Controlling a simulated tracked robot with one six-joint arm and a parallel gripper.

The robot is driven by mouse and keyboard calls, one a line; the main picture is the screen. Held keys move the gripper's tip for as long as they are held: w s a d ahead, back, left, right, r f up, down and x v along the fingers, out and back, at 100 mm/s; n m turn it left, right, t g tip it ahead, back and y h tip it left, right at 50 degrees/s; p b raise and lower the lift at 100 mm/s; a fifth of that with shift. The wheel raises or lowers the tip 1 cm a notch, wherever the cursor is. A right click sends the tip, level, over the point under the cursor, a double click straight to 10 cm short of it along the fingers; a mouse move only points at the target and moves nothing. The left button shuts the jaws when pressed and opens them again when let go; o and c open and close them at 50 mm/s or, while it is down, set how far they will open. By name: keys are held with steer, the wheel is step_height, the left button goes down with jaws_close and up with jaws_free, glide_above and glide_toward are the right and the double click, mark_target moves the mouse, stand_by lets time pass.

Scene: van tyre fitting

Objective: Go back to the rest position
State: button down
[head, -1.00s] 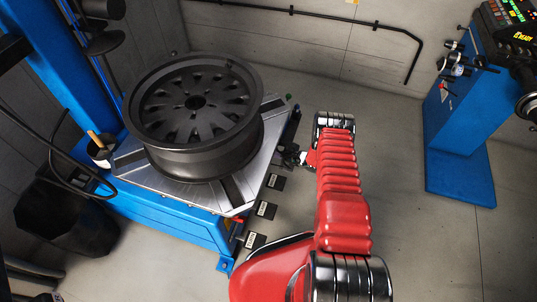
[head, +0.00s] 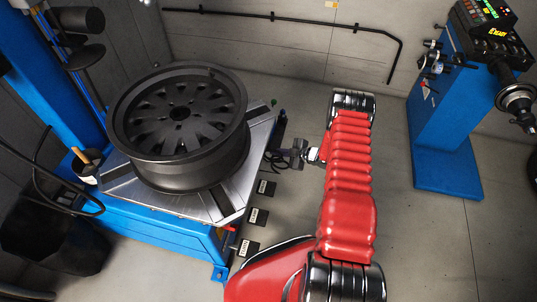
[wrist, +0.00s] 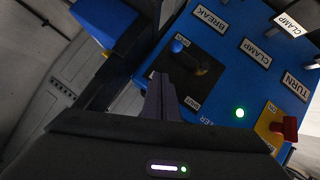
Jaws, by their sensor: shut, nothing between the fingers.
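My gripper (head: 284,158) is at the right side of the tyre changer in the head view, at the end of my red arm. In the wrist view its dark fingers (wrist: 168,98) are together with nothing between them. They point towards a blue control panel (wrist: 225,72) with BREAK, CLAMP and TURN labels. A lever with a blue knob (wrist: 180,45) stands just beyond the fingertips in that view. I cannot tell whether the fingers touch it.
A black wheel rim (head: 180,125) lies on the tyre changer's metal table (head: 215,200). A blue balancing machine (head: 440,140) stands at the right. Bare floor (head: 415,240) lies between. The panel also has a green light (wrist: 239,113) and a red switch (wrist: 286,128).

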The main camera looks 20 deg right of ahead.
steer(key=shift+s+d+r, duration=0.25)
steer(key=shift+r, duration=0.05)
steer(key=shift+f, duration=0.1)
stand_by(0.3)
